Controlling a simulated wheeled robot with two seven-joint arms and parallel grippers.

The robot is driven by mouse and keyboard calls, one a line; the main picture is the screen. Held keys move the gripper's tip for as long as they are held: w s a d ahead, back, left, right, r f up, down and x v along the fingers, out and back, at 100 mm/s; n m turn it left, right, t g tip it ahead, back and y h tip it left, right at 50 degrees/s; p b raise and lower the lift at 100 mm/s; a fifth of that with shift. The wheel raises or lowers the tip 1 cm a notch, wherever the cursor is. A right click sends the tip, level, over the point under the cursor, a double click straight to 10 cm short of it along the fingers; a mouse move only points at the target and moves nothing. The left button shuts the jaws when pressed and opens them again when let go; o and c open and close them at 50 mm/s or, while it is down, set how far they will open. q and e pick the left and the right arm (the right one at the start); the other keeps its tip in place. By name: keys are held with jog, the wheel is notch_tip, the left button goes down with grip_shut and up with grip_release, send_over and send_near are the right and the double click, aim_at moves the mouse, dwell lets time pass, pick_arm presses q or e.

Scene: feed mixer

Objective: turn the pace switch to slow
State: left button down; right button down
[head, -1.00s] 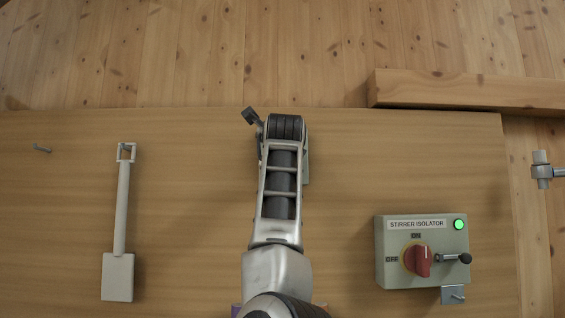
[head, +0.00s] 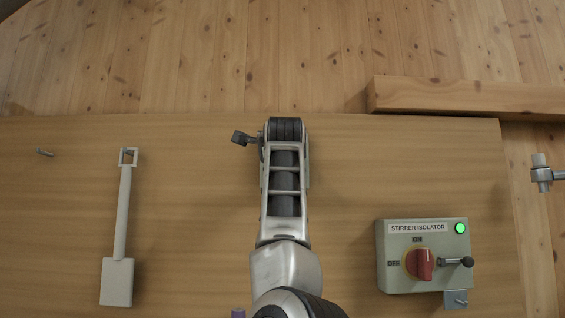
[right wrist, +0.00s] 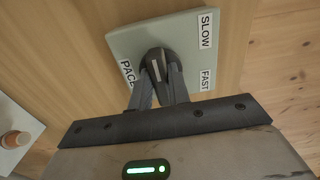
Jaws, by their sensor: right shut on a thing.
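The pace switch is a dark knob (right wrist: 164,58) on a pale grey-green plate (right wrist: 183,26) with PACE, SLOW and FAST labels, seen in the right wrist view. My right gripper (right wrist: 160,78) is shut on the knob, with its fingers on either side. A pale mark shows on the knob, but I cannot tell which label it points to. In the head view my right arm covers the knob and nearly all of the plate. My left gripper is in neither current view.
The stirrer isolator box (head: 384,275) with red knob and green light is at right. A pale paddle (head: 117,281) hangs at left. A wooden beam (head: 470,97) lies at upper right. Bare board lies between paddle and arm.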

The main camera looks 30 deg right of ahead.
jog(key=shift+a, duration=0.1)
jog(key=c, duration=1.3)
grip_release()
pick_arm(q)
jog(key=f+b, duration=0.1)
jog(key=b, duration=0.2)
jog(key=f+b, duration=0.1)
jog(key=b, duration=0.2)
jog(key=shift+w+d+t, duration=0.1)
jog(key=shift+d+t, duration=0.15)
jog(key=shift+t, duration=0.15)
pick_arm(e)
jog(key=v, duration=1.6)
